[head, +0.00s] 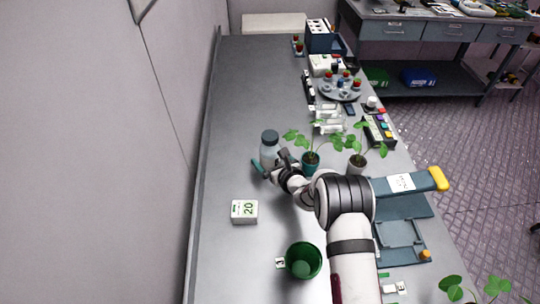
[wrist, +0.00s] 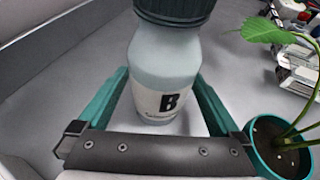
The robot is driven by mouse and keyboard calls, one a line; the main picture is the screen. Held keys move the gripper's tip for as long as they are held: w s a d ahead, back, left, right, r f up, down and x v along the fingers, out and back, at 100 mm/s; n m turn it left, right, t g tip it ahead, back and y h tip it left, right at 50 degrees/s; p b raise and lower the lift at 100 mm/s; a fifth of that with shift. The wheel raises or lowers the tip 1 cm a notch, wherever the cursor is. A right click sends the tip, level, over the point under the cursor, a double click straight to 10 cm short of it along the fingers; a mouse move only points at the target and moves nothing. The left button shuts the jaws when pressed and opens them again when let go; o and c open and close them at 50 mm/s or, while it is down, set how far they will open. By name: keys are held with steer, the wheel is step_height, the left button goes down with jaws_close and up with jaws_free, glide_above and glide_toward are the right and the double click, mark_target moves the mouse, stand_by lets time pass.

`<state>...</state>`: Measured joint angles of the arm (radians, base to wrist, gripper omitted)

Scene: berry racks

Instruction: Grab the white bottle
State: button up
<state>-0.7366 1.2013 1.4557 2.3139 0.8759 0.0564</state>
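The white bottle (head: 268,152) with a dark ribbed cap stands upright on the grey bench, left of the plants. In the wrist view the bottle (wrist: 163,65) fills the upper middle, with a "B" on its label; its cap is cut off by the top edge. My gripper (head: 270,162) is open at the bottle's near side. Its teal fingers (wrist: 163,85) lie to the left and right of the bottle. I cannot tell whether either finger touches it.
A potted plant (head: 311,160) in a teal pot stands close right of my gripper, and a second potted plant (head: 356,163) is beyond it. A white box marked 20 (head: 244,212) and a green cup (head: 303,261) are nearer. The bench left of the bottle is clear.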

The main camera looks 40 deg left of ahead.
jaws_close()
stand_by(0.3)
steer(key=shift+r, duration=0.15)
